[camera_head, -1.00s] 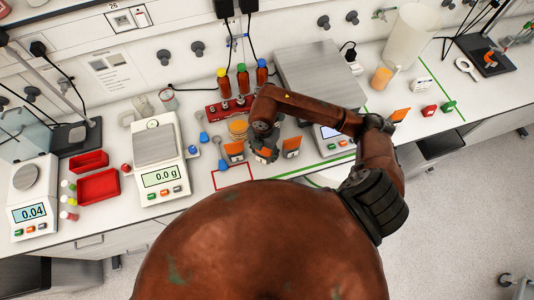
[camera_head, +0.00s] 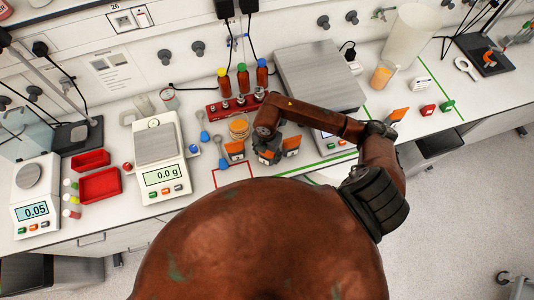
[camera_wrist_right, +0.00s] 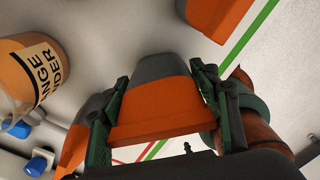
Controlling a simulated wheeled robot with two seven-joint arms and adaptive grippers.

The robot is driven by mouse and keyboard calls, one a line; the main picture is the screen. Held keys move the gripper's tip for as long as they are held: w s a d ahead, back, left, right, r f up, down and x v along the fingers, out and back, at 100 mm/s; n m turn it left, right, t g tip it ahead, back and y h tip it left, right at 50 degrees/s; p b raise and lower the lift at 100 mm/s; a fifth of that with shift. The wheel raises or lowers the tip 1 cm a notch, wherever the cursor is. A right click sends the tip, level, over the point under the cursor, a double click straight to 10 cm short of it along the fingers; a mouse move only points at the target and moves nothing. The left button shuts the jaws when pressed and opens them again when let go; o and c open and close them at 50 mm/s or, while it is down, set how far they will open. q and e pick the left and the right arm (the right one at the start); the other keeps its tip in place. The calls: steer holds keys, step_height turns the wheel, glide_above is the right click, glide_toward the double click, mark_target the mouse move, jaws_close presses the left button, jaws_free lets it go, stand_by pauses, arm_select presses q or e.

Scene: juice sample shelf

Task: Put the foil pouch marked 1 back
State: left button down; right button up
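An orange and grey foil pouch (camera_wrist_right: 155,100) is between the fingers of my right gripper (camera_wrist_right: 160,100) in the right wrist view. Both fingers lie close along its sides and look shut on it. Its number is not readable. In the head view my right gripper (camera_head: 268,145) is over the bench, with the pouch's orange (camera_head: 268,155) showing below it. Similar pouches stand on either side, a left one (camera_head: 235,150) and a right one (camera_head: 291,146). I cannot tell whether the held pouch touches the bench. My left gripper is not in view.
A jar of orange powder (camera_wrist_right: 28,70) is close by. A red rack (camera_head: 228,108) and several bottles stand behind. A balance reading 0.0 g (camera_head: 160,177) is to the left, and a large balance (camera_head: 318,75) behind right. A red-outlined bench patch (camera_head: 232,172) is bare.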

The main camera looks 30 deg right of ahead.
steer(key=shift+o, duration=1.4)
steer(key=shift+r, duration=0.25)
steer(key=shift+w+r, duration=0.1)
steer(key=shift+r, duration=0.25)
step_height(320, 180, up, 10)
steer(key=shift+r+b, duration=0.15)
steer(key=shift+b, duration=0.8)
steer(key=shift+r, duration=0.45)
